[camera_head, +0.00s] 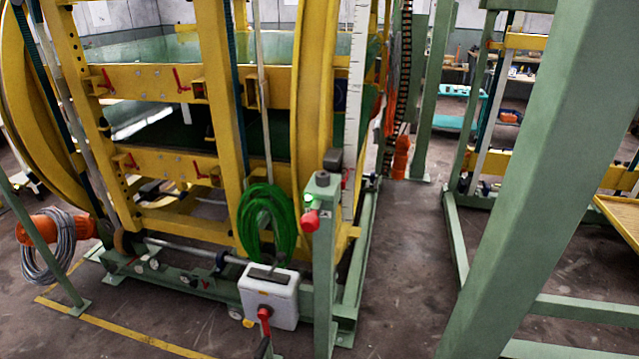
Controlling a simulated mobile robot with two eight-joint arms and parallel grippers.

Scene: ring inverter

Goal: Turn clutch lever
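Several red parts could be the clutch lever, and I cannot tell which one it is. A red knob (310,219) sticks out from the top of a short green post (325,270), beside a small green light (309,198). A red handle (265,315) with a dark lower part shows in front of a white box (270,294) low on the ring inverter. Small red levers (180,80) are on the yellow crossbeams (150,82) of the ring inverter. Neither of my grippers is in view.
A green cable coil (268,222) hangs above the white box. A grey cable coil (50,258) hangs at the left. A large green slanted beam (540,180) blocks part of the right side. Bare floor (405,240) lies between the inverter and the right-hand frame.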

